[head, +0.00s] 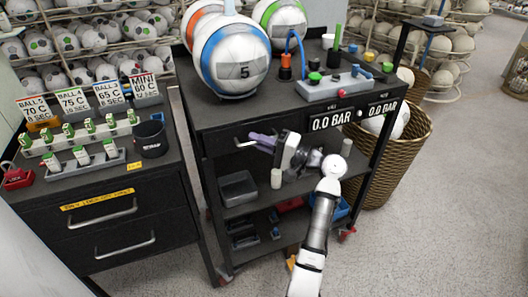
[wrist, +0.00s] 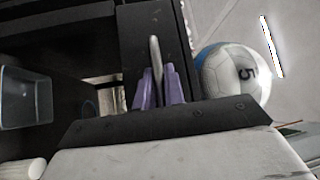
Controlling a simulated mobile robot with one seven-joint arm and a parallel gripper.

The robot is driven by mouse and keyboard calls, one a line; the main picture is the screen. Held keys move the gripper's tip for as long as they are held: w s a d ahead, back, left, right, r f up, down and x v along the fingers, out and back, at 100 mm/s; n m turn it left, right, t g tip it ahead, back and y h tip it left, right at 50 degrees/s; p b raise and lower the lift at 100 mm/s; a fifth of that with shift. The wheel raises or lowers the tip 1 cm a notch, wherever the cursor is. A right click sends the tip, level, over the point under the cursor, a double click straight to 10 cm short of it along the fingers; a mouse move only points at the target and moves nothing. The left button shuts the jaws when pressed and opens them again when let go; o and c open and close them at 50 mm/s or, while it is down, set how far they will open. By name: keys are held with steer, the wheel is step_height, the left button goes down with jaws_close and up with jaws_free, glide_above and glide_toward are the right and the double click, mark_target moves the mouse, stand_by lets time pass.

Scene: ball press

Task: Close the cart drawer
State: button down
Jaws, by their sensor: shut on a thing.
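The dark cart (head: 325,98) stands in the middle of the head view. Its drawer front (head: 222,141) lies just under the top, with a pale bar handle (head: 243,144). My gripper (head: 262,141) reaches this handle from the right with its purple fingers. In the wrist view the fingers (wrist: 158,88) are shut on the handle (wrist: 155,55), one on each side. My arm and wrist hide part of the drawer front, and I cannot tell how far the drawer stands out.
Balls, including a blue and white one (head: 232,58), and a grey valve block (head: 335,85) sit on the cart top. A black cabinet (head: 100,205) is at left, a wicker basket (head: 405,150) at right. The floor at front right is clear.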

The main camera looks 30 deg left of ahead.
steer(key=shift+w+a+r, duration=0.1)
steer(key=shift+w+r, duration=0.05)
steer(key=shift+w, duration=0.05)
steer(key=c, duration=1.8)
jaws_free()
steer(key=shift+o, duration=0.2)
steer(key=shift+w+d+f, duration=0.1)
steer(key=shift+d+f, duration=0.25)
steer(key=shift+d, duration=0.05)
steer(key=w+d+f+b, duration=0.1)
steer(key=d+b, duration=0.2)
steer(key=d, duration=1)
steer(key=shift+w+b, duration=0.25)
steer(key=shift+b, duration=0.1)
steer(key=shift+a+f, duration=0.1)
